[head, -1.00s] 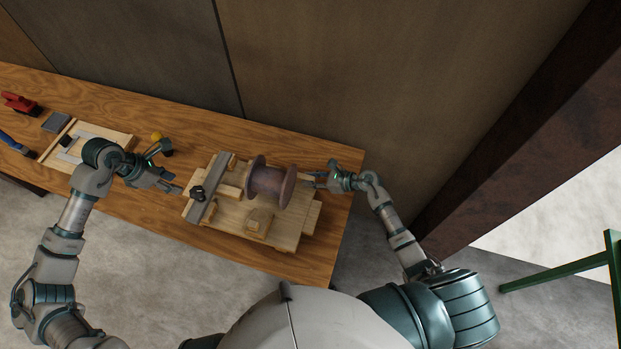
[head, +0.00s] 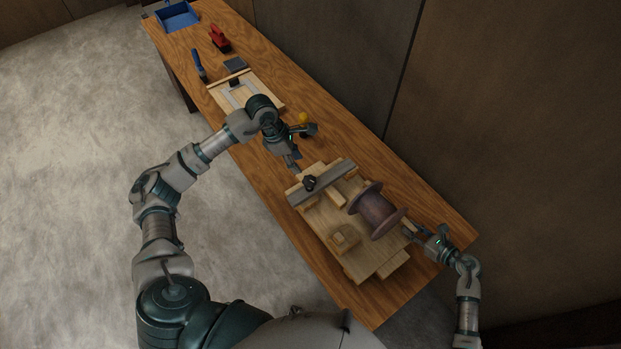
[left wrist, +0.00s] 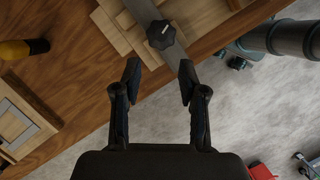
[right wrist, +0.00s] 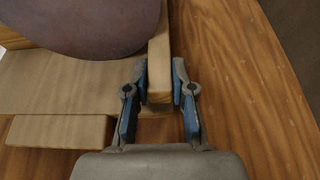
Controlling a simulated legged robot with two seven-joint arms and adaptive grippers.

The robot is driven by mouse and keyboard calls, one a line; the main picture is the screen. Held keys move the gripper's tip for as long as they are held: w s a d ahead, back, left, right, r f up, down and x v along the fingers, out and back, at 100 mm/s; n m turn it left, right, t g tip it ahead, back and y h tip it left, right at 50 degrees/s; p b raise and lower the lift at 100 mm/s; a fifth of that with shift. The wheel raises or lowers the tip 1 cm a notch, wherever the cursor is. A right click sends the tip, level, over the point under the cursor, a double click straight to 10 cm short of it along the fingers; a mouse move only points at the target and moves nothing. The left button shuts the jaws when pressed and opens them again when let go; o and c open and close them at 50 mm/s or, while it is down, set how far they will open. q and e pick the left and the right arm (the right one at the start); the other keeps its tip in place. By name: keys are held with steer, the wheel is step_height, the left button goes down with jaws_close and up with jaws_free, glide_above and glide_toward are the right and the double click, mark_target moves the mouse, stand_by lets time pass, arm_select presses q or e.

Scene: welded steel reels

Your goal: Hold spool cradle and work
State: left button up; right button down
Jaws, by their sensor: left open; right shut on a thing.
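The wooden spool cradle (head: 365,252) lies on the bench with a brown steel spool (head: 377,211) standing on its rims across it. The spool also shows in the right wrist view (right wrist: 85,22). A grey bar (head: 336,178) with a black knob (head: 309,183) lies across the cradle's far-left end. My right gripper (head: 412,236) is shut on a narrow wooden strip (right wrist: 158,60) of the cradle, one finger on each side. My left gripper (head: 302,149) is open and empty beside the knob end; in the left wrist view the knob (left wrist: 161,34) lies beyond its fingertips.
Farther along the bench are a wooden fixture (head: 275,99), a grey block (head: 235,64), a red tool (head: 220,40), a blue-handled tool (head: 199,66) and a blue bin (head: 178,16). A wall runs behind the bench.

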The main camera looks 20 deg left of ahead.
stand_by(0.3)
arm_select(q)
steer(key=o, duration=0.6)
steer(key=shift+d+f, duration=0.15)
steer(key=shift+d, duration=0.05)
steer(key=shift+o, duration=0.2)
steer(key=s+d+f+n+h, duration=0.3)
steer(key=d+n+h, duration=0.2)
steer(key=d+n, duration=0.2)
steer(key=d, duration=0.2)
steer(key=shift+d+h, duration=0.3)
steer(key=shift+h, duration=0.1)
steer(key=m+t, duration=1.4)
steer(key=m, duration=2.1)
glide_toward(310, 179)
steer(key=shift+y, duration=0.3)
steer(key=x, duration=1)
steer(key=shift+f, duration=0.2)
steer(key=c, duration=1.2)
